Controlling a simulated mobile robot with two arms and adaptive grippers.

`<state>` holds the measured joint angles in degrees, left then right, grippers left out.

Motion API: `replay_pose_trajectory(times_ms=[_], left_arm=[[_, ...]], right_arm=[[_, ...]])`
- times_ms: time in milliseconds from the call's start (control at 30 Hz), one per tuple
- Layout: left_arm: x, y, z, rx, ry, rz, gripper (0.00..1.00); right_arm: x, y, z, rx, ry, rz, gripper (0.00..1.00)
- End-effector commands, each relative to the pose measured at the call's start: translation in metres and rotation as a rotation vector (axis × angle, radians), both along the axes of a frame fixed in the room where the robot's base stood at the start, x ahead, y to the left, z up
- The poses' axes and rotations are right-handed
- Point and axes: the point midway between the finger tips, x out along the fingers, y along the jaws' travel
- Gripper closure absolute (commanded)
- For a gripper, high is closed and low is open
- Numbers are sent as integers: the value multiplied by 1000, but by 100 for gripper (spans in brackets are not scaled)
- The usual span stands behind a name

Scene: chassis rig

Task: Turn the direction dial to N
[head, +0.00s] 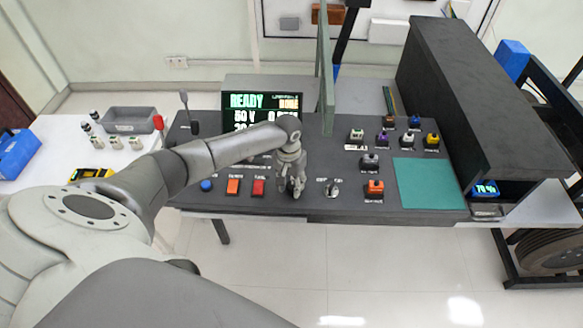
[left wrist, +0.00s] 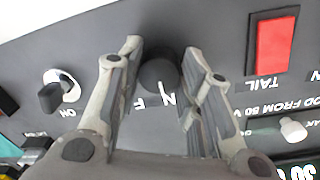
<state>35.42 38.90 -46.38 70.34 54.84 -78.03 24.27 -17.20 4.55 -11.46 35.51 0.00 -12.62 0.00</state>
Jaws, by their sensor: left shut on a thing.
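The direction dial (left wrist: 160,72) is a dark round knob on the grey console. In the left wrist view it sits between my left gripper's two fingers, with white letters N and F beside it, seen upside down. My left gripper (head: 294,190) reaches down onto the console front in the head view and hides most of the dial there. The left wrist view also shows its fingers (left wrist: 162,52) closed around the dial from both sides. My right gripper is not in view.
Right of the dial in the head view is another knob (head: 333,190), marked ON in the wrist view. Left of it are a red button (head: 258,187), an orange button (head: 233,187) and a blue button (head: 207,185). A screen (head: 262,110) reading READY stands behind. A green mat (head: 428,184) lies right.

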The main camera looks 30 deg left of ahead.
Motion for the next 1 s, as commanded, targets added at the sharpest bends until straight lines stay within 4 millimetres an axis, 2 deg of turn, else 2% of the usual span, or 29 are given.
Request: replay_pose_trajectory(times_ms=[67,100,233,533,667,767,1000], left_arm=[[1,0,0,0,-3,-1,90],[1,0,0,0,-3,-1,61],[1,0,0,0,-3,-1,44],[0,0,1,0,-2,-1,44],[1,1,10,0,-3,-2,44],[1,2,26,0,-5,-2,44],[1,5,78,0,-6,-2,44]], right_arm=[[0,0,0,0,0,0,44],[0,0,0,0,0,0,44],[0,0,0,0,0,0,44],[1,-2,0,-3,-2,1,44],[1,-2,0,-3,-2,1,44],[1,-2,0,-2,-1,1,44],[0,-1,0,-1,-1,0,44]])
